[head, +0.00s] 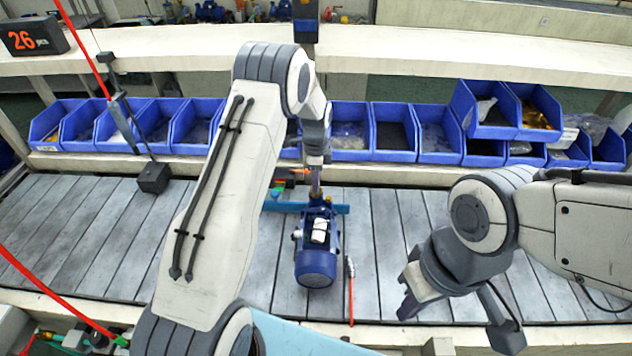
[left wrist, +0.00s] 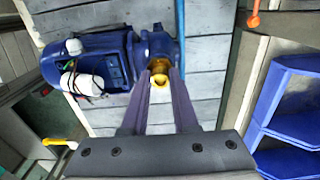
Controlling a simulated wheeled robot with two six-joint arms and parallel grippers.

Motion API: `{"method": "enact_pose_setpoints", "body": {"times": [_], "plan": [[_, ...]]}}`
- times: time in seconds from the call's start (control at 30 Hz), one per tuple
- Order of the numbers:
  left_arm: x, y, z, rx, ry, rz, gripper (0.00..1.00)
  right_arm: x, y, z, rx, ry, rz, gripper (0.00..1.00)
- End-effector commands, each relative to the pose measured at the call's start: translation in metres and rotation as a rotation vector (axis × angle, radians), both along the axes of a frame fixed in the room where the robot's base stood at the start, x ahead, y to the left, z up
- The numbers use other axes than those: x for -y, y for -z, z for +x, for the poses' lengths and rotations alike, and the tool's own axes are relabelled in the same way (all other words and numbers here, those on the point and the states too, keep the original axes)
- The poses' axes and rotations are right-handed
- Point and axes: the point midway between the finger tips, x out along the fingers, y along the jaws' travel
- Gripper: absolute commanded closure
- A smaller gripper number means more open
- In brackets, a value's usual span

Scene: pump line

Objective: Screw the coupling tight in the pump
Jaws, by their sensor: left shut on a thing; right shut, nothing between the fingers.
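The blue pump (head: 316,264) lies on the grey slatted bench, its round motor end toward me. My left gripper (head: 316,194) points down at the pump's far end. In the left wrist view its two fingers (left wrist: 161,84) are shut on the brass-coloured coupling (left wrist: 160,80), which sits at the pump's opening. How deep the coupling sits is hidden by the fingers. My right gripper (head: 407,296) is shut and empty, above the bench right of the pump.
A row of blue bins (head: 350,138) stands behind the bench. A red-tipped tool (head: 350,292) stands or hangs right of the pump. A black block (head: 153,177) is at the left. The bench's left part is mostly clear.

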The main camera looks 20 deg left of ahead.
Motion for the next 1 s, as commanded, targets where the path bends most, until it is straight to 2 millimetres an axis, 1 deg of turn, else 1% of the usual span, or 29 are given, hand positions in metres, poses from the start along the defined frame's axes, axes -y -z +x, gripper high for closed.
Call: {"method": "enact_pose_setpoints", "body": {"times": [0.07,0.33,0.6,0.7,0.87,0.9,0.93,0.97,1.0], "plan": [[0.0000,0.0001,-0.0001,0.000,0.026,0.000,1.00,0.0000,0.0000,0.0000,0.000,0.000,0.000,1.00],[0.0000,0.0001,-0.0001,0.000,0.039,0.000,1.00,0.0000,0.0000,0.0000,0.000,0.000,0.000,1.00],[0.0000,0.0003,-0.0001,0.000,0.298,0.000,1.00,0.0000,0.0002,0.0000,0.000,0.000,0.000,1.00],[0.0000,0.0003,-0.0001,0.000,0.328,0.000,1.00,0.0000,0.0002,0.0000,0.000,0.000,0.000,1.00],[0.0000,0.0003,-0.0001,0.000,0.327,0.000,1.00,0.0000,0.0002,0.0000,0.000,0.000,0.000,1.00],[0.0000,0.0003,-0.0001,0.000,0.326,0.000,0.61,0.0000,0.0002,0.0000,0.000,0.000,0.000,1.00],[0.0000,0.0003,-0.0001,0.000,0.326,0.000,0.50,0.0000,0.0002,0.0000,0.000,0.000,0.000,1.00],[0.0000,0.0003,-0.0001,0.000,0.326,0.000,0.46,0.0000,0.0002,0.0000,0.000,0.000,0.000,1.00],[0.0000,0.0003,-0.0001,0.000,0.326,0.000,0.46,0.0000,0.0002,0.0000,0.000,0.000,0.000,1.00]]}}
